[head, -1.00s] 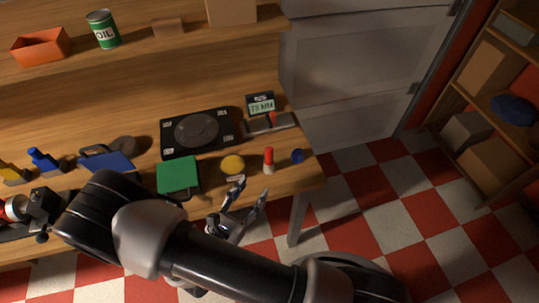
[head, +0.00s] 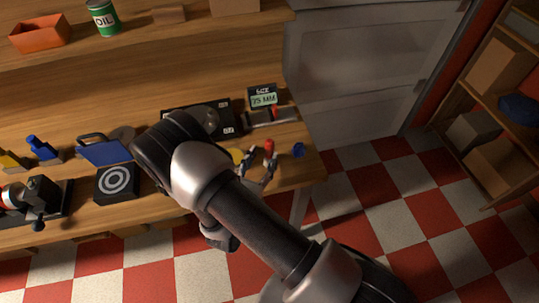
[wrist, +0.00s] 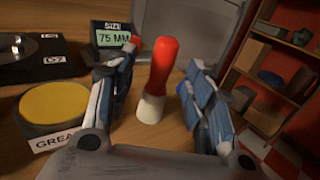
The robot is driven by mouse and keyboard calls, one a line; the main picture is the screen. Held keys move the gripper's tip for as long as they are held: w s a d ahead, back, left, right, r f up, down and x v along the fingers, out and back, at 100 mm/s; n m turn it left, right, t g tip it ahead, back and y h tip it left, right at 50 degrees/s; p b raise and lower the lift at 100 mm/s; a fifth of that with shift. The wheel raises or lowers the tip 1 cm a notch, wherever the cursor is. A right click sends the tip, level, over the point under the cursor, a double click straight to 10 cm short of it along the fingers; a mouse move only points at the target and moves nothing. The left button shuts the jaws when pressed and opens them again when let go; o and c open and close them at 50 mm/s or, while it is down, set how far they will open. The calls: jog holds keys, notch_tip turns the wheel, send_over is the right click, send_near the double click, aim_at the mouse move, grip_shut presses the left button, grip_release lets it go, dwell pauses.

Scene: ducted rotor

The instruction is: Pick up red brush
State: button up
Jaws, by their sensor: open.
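The red brush (head: 269,146) stands upright near the right end of the workbench. In the wrist view the brush (wrist: 158,68) has a red upper part and a whitish lower part, and its base rests on the wood. My gripper (head: 261,160) is at the bench's front right, with its fingers reaching toward the brush. In the wrist view the gripper (wrist: 162,56) is open, with one blue-grey finger on each side of the brush. The left finger looks closer to it. I cannot tell whether either finger touches it.
A yellow-topped grease tin (wrist: 52,110) stands left of the left finger. A display reading 75 MM (head: 263,98) is behind the brush. A blue object (head: 298,150) lies to its right, near the bench's end. My arm covers part of the bench.

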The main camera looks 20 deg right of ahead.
aim_at(268, 150)
jog(key=b+x, duration=0.1)
jog(key=x, duration=0.4)
jog(key=shift+d, duration=0.25)
jog(key=shift+r, duration=0.1)
grip_shut()
dwell(0.4)
